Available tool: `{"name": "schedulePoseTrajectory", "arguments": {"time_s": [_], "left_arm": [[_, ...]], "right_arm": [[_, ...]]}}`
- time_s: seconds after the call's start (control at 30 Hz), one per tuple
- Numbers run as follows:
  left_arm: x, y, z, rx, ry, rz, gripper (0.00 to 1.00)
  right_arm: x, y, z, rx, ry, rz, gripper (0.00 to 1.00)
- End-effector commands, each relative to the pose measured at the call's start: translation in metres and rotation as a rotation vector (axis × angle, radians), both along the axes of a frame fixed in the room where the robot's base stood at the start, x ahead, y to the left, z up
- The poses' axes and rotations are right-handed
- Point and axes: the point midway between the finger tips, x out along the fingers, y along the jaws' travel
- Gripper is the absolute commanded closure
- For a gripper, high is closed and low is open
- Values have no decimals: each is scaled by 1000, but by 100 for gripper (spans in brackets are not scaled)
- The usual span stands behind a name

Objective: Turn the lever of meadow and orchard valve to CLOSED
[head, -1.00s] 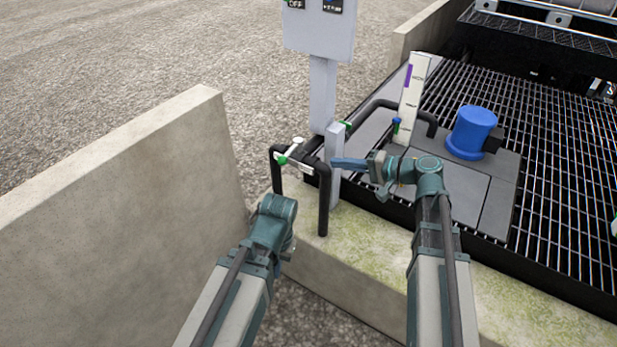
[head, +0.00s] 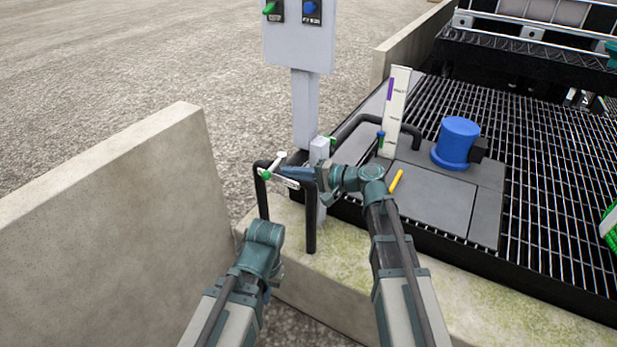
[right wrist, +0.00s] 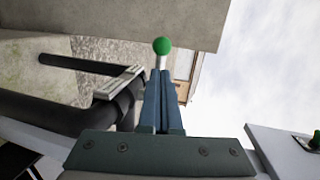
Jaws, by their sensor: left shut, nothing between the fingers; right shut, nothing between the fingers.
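A black pipe loop (head: 309,222) stands on the concrete ledge, with a small label plate too small to read. A white lever (head: 274,162) and a green ball (head: 266,175) show at its top. My right gripper (head: 286,171) is shut and empty, its tips close beside this lever. In the right wrist view, a green ball (right wrist: 162,46) on a pale stem is just beyond the shut fingertips (right wrist: 162,75); contact cannot be told. The label plate (right wrist: 118,83) is left of them. My left gripper (head: 264,234) is lower, in front of the ledge, its fingers hidden.
A grey post (head: 318,150) with another green part (head: 332,140) stands behind the loop. A grey control box (head: 298,45) rises behind. A concrete wall (head: 110,215) is at left. A blue motor (head: 456,143) and a yellow bar (head: 396,182) are at right.

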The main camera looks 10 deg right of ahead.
Motion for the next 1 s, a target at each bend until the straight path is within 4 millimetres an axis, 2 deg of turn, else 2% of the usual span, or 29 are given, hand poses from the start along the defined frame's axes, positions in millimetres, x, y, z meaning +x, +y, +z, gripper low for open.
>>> {"name": "schedulePoseTrajectory", "arguments": {"time_s": [0.2, 0.67, 0.87, 1.0], "left_arm": [[0, 0, -5, 1, 0, 0, 100], [0, 0, -5, 1, 0, 0, 100], [0, 0, -7, 1, 0, 0, 100], [0, 0, -7, 1, 0, 0, 100]], "right_arm": [[11, 19, -5, 0, 0, 1, 100], [13, 23, -5, 0, 0, 0, 100], [18, 39, -7, 0, -1, 2, 100], [18, 38, -7, 0, 0, 1, 100]]}}
